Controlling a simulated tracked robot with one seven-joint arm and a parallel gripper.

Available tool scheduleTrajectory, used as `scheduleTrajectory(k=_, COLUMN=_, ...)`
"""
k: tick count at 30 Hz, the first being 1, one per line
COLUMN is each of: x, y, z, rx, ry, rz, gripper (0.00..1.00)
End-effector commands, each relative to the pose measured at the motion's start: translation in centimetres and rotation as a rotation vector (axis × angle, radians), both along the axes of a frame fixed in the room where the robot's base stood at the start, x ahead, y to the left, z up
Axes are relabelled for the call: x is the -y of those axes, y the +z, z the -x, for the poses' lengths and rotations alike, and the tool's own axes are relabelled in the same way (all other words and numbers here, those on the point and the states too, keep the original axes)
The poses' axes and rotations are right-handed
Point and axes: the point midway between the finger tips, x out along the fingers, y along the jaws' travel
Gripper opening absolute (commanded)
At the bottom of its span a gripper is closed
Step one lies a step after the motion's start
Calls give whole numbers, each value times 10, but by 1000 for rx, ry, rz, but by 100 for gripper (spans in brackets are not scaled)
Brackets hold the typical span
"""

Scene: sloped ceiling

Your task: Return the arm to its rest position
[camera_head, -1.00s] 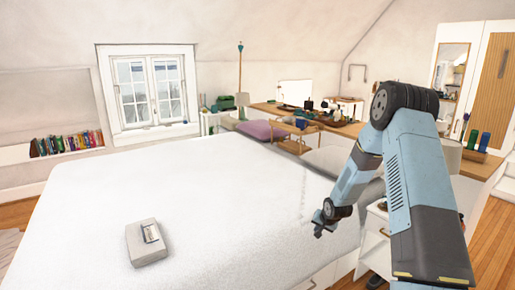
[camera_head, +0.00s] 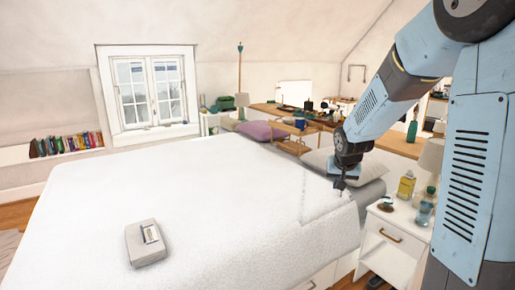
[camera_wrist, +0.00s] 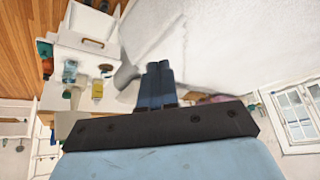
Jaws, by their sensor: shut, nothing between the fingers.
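My gripper (camera_head: 340,184) hangs from my blue arm at the right, above the far right corner of the white bed (camera_head: 190,190). It points down, near a pale pillow (camera_head: 318,160). In the wrist view my gripper (camera_wrist: 158,68) shows its two dark blue fingers side by side and closed, with nothing between them. The bed (camera_wrist: 230,40) lies beyond the fingertips there.
A white nightstand (camera_head: 398,236) stands right of the bed with a yellow bottle (camera_head: 406,186) and a bluish bottle (camera_head: 425,212) on it. A grey box (camera_head: 146,243) lies on the bed. A wooden desk (camera_head: 398,145) stands behind. The bed's middle is clear.

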Motion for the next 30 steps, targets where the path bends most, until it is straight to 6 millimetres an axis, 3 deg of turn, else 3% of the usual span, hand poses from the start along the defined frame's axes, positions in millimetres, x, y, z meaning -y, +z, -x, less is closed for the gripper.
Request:
scheduleTrajectory(k=6, x=-5, y=48, z=52, rx=0, ry=24, rz=33, gripper=0)
scheduleTrajectory(k=15, x=-11, y=95, z=130, rx=-8, ry=63, rz=54, gripper=0)
scheduleTrajectory(k=21, x=-16, y=116, z=185, rx=-12, ry=97, rz=58, gripper=0)
scheduleTrajectory(k=30, x=-23, y=130, z=265, rx=-18, ry=159, rz=48, gripper=0)
